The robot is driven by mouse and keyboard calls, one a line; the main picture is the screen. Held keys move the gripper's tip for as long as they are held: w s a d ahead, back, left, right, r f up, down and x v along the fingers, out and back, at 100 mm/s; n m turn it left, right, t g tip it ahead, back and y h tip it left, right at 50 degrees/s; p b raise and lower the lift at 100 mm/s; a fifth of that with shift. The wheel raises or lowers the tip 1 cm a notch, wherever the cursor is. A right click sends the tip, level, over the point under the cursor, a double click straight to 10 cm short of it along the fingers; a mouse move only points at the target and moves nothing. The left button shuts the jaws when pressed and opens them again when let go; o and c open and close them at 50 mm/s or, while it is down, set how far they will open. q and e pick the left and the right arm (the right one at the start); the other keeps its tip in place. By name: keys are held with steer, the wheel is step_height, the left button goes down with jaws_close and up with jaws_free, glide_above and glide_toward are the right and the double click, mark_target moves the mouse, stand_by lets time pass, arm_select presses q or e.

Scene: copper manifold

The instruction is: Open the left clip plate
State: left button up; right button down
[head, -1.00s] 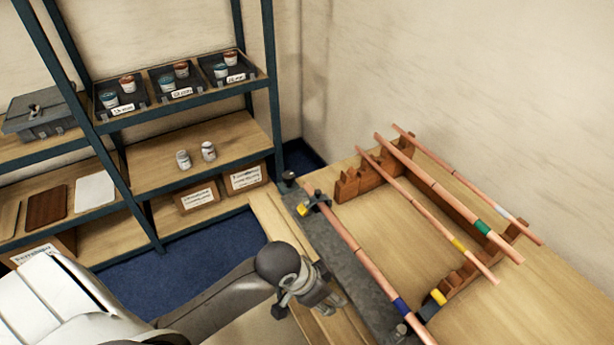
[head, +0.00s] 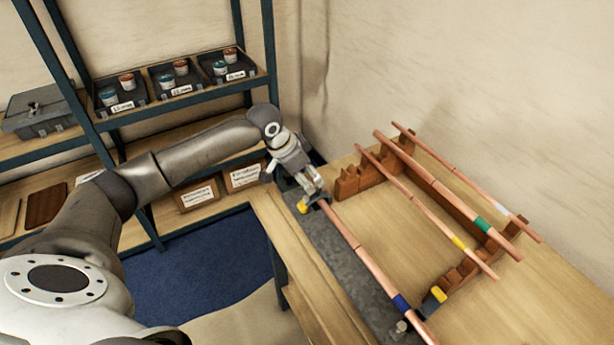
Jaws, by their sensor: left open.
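The left clip plate, a small dark clamp with a yellow tab (head: 302,208), sits at the far end of the grey metal fixture (head: 338,255). A copper pipe with a blue band (head: 366,259) lies along the fixture, its far end at this clip. My left gripper (head: 312,188) is open, pointing down right over the clip and covering most of it. I cannot tell whether it touches the clip or whether the plate is raised. Another yellow tab (head: 438,294) shows at the near end. My right gripper is out of view.
Several copper pipes with yellow, green (head: 482,227) and white bands rest on notched wooden racks (head: 362,178) right of the fixture. Bare workbench (head: 540,290) lies at lower right. Shelves with labelled bins (head: 172,80) stand behind my left arm.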

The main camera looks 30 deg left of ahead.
mark_target(317, 189)
arm_select(q)
steer(key=b+x, duration=0.4)
steer(key=b, duration=0.1)
steer(key=shift+f, duration=0.3)
steer(key=shift+w+d+f, duration=0.15)
steer(key=shift+w+f, duration=0.05)
steer(key=shift+f, duration=0.05)
steer(key=shift+w+d+f, duration=0.1)
steer(key=shift+w+f, duration=0.1)
steer(key=shift+f, duration=0.15)
steer(key=shift+x, duration=0.9)
steer(key=shift+c, duration=0.2)
